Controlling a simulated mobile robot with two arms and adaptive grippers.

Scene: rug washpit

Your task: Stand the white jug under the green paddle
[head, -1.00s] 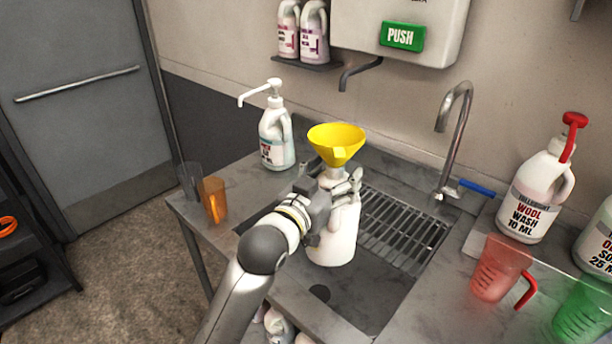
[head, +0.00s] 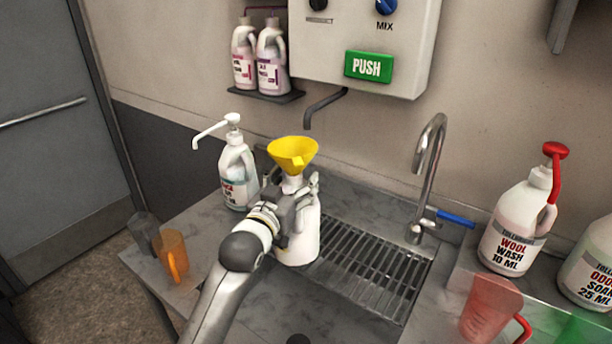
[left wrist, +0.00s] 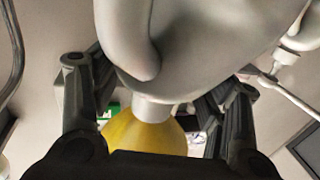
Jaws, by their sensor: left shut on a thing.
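The white jug (head: 304,236) is upright in the head view, with a yellow funnel (head: 292,152) in its mouth. My left gripper (head: 300,196) is shut on the jug near its neck. In the left wrist view the jug (left wrist: 210,40) fills the top between the fingers, and the funnel (left wrist: 145,138) shows below it. The green paddle (head: 368,67), marked PUSH, is on the front of a wall dispenser (head: 300,50). A dark spout (head: 322,104) hangs below the dispenser, above and behind the funnel. Whether the jug touches the sink grate is unclear. My right gripper is not in view.
A pump bottle (head: 238,172) stands just left of the jug. An orange cup (head: 173,256) and a grey cup (head: 143,232) are at the left edge. The tap (head: 430,165) rises right of the open grate (head: 375,265). A Wool Wash jug (head: 515,225) and a red cup (head: 488,308) stand right.

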